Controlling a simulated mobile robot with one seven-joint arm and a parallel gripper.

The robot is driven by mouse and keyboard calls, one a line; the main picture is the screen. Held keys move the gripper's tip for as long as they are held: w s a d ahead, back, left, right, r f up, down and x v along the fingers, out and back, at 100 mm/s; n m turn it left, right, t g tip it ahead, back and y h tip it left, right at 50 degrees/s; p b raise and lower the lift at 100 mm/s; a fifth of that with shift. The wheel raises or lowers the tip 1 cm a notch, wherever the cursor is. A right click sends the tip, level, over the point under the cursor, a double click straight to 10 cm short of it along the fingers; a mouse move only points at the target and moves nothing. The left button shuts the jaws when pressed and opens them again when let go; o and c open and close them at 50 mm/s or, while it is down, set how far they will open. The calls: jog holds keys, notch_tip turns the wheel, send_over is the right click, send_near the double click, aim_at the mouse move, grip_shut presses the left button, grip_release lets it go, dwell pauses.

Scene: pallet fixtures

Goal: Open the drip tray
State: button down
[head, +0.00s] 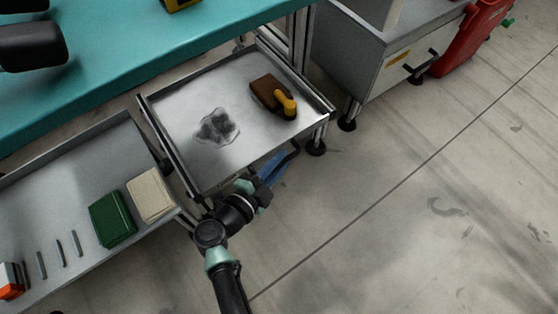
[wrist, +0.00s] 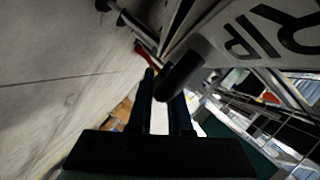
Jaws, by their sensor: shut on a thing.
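The drip tray (head: 185,105) is a shallow grey metal drawer. It stands well out from under the teal bench, with a dark wet stain and a brown block with a yellow handle (head: 272,95) inside. My gripper (head: 270,178) is at its front face and is shut on the tray's dark bar handle. In the wrist view my gripper (wrist: 162,88) has its two dark fingers around the black handle (wrist: 180,75), beside the front panel (wrist: 240,35) with large "DRIP" lettering, partly cut off. The fingers hide part of the handle.
Left of the tray, a second metal tray (head: 60,195) holds a green pad (head: 112,219), a beige pad (head: 150,195) and small metal rods. The teal bench (head: 120,60) is behind. A grey cabinet (head: 360,60) and red bin (head: 475,40) stand right. The floor at lower right is clear.

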dwell(0.5)
jog(key=s+d+p, duration=0.4)
jog(key=s+d, duration=0.4)
jog(key=s, duration=0.3)
jog(key=s+d+p, duration=0.4)
jog(key=s+d, duration=0.4)
jog(key=s, duration=0.4)
jog(key=shift+d+p, duration=0.25)
jog(key=shift+p, duration=0.1)
jog(key=c, duration=0.8)
grip_release()
jog(key=shift+w, duration=0.1)
jog(key=shift+c, duration=0.2)
